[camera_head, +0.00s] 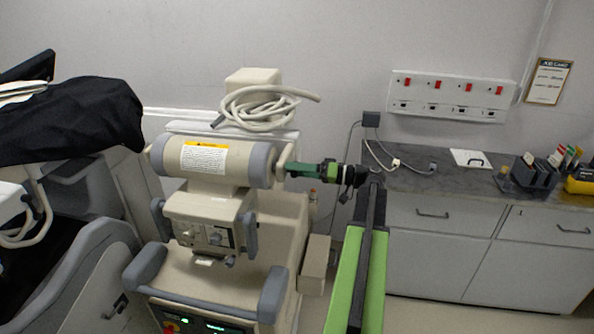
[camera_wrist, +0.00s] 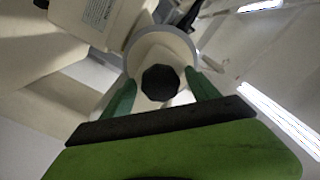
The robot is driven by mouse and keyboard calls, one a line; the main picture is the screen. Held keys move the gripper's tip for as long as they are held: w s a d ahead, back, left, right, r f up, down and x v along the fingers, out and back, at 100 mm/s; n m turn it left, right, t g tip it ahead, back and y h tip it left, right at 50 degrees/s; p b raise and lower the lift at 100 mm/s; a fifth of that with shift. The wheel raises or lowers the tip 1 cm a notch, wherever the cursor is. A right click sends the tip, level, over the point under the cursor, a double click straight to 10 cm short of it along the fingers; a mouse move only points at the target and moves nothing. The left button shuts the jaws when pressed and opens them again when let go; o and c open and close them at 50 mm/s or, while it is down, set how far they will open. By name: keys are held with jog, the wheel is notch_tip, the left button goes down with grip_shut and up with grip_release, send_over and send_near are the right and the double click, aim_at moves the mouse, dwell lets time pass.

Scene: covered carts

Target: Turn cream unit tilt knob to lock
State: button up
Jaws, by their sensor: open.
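The cream unit (camera_head: 220,160) stands at centre-left in the head view. It has a horizontal cylinder with grey end bands and a yellow-and-white label. In the wrist view, a dark many-sided knob (camera_wrist: 160,82) sits in front of a round cream end with a grey rim. My gripper (camera_head: 290,168) is at the right end of the cylinder. Its green fingers are open in the wrist view (camera_wrist: 162,90), one on each side of the knob. I cannot tell whether they touch it. In the head view the fingers hide the knob.
A coiled cream hose (camera_head: 262,108) lies on top of the unit. A black-draped cart (camera_head: 75,120) stands close on the left. A grey counter (camera_head: 450,182) with drawers is at the right, with a cable on it. A socket panel (camera_head: 450,95) is on the wall.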

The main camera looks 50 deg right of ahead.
jog(key=c, duration=1.4)
jog(key=shift+o, duration=0.2)
jog(key=shift+m, duration=0.3)
jog(key=m, duration=0.3)
jog(key=shift+m, duration=0.3)
jog(key=m, duration=0.4)
jog(key=shift+m, duration=0.3)
jog(key=m, duration=0.4)
jog(key=shift+m, duration=2.5)
